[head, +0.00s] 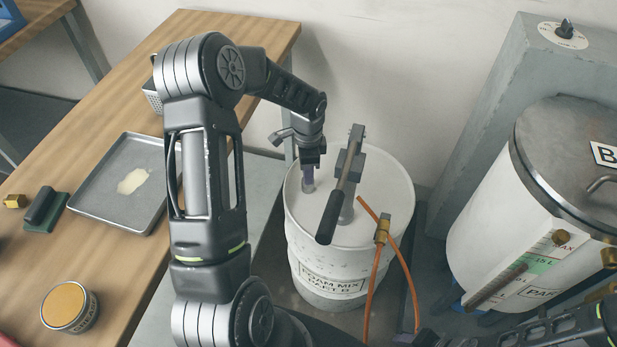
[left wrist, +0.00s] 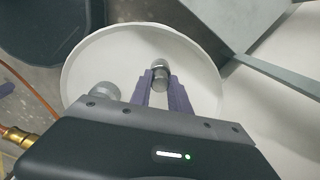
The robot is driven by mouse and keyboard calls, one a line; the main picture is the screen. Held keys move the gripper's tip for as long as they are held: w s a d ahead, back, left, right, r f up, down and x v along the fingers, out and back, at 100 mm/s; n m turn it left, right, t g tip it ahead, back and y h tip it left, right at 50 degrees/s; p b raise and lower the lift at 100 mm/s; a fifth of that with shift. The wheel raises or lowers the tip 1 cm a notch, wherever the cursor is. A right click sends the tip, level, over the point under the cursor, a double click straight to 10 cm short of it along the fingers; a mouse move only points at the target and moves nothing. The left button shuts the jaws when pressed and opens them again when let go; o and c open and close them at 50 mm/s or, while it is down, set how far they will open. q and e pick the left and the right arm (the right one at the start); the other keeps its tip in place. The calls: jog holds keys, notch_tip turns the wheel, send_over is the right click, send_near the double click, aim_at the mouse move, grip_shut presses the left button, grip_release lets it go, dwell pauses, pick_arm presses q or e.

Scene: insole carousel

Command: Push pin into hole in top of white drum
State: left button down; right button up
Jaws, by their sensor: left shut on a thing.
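The white drum (head: 377,170) stands on the floor beside the bench, labelled "FOAM MIX PART B". My left gripper (head: 309,168) is over the left part of its lid, pointing down. Its purple fingers (left wrist: 163,97) are shut on a short grey metal pin (left wrist: 160,80). The pin is upright or nearly so, close to the lid. Its far end meets a grey round part in the left wrist view, and I cannot tell whether it is in the hole. The hole itself is hidden. My right gripper is not in view.
A hand pump with a dark-handled lever (head: 339,200) rises from the drum lid, close right of my gripper. An orange hose (head: 373,275) with a brass fitting hangs at the drum's front. A larger lidded tank (head: 490,225) stands right. A tray (head: 100,195) lies on the bench.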

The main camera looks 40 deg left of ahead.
pick_arm(q)
jog(key=shift+r, duration=0.2)
jog(key=shift+r+p, duration=2.15)
jog(key=shift+r, duration=0.65)
notch_tip(320, 180, up, 7)
jog(key=p, duration=0.4)
jog(key=shift+p, duration=0.4)
jog(key=shift+f, duration=0.1)
jog(key=shift+n, duration=0.7)
jog(key=shift+f+b, duration=3.15)
jog(key=shift+f, duration=0.75)
jog(key=shift+f+b, duration=1.25)
jog(key=shift+f, duration=0.45)
